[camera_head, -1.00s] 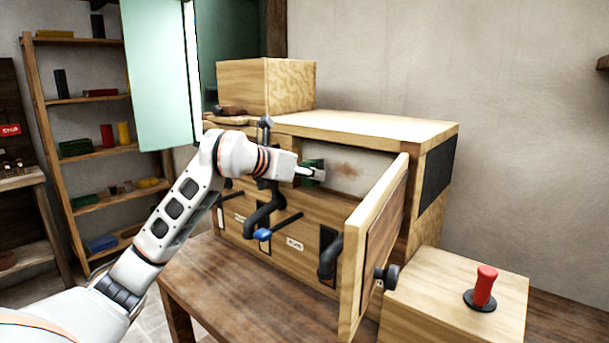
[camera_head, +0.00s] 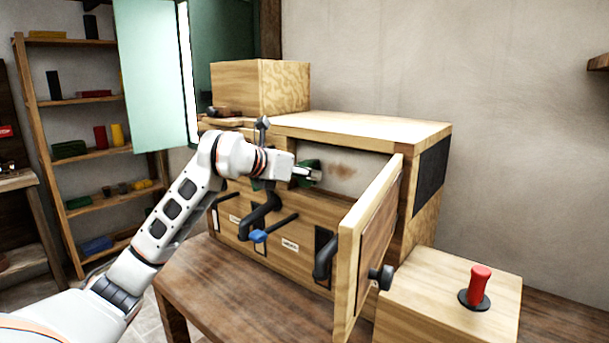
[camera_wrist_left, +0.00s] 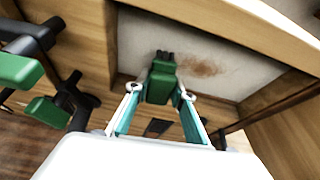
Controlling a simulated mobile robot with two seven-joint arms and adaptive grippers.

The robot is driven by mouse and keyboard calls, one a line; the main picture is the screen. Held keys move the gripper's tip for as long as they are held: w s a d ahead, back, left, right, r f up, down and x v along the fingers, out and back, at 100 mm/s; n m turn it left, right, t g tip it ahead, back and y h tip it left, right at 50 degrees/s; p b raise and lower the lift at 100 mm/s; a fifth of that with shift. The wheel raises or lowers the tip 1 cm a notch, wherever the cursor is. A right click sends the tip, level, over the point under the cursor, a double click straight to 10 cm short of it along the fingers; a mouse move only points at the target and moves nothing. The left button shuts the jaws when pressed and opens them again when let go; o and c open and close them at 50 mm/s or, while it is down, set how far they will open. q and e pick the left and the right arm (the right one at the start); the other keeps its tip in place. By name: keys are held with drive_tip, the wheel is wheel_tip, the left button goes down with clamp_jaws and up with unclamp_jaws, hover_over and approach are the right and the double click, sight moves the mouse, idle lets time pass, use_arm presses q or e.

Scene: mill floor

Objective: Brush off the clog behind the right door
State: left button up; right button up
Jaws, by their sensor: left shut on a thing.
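The right door (camera_head: 370,245) of the wooden machine stands open, swung out to the right. Behind it is a pale panel with a brownish smear, the clog (camera_head: 340,170). The clog also shows in the left wrist view (camera_wrist_left: 205,67). My left gripper (camera_head: 308,174) is at the opening, to the left of the clog. In the left wrist view its fingers (camera_wrist_left: 160,95) are shut on a green brush (camera_wrist_left: 161,80). The dark tip of the brush points at the panel, left of the smear; I cannot tell whether it touches. My right gripper is not in view.
The wooden machine (camera_head: 365,124) stands on a brown table (camera_head: 225,290). Black pipes and a blue-handled lever (camera_head: 258,236) stick out of its front, below my left arm. A box with a red handle (camera_head: 479,285) stands at the right, near the open door.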

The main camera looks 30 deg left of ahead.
use_arm(q)
drive_tip(key=shift+w, duration=0.2)
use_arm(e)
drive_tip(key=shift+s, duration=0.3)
use_arm(q)
drive_tip(key=shift+w, duration=0.15)
drive_tip(key=shift+w, duration=0.15)
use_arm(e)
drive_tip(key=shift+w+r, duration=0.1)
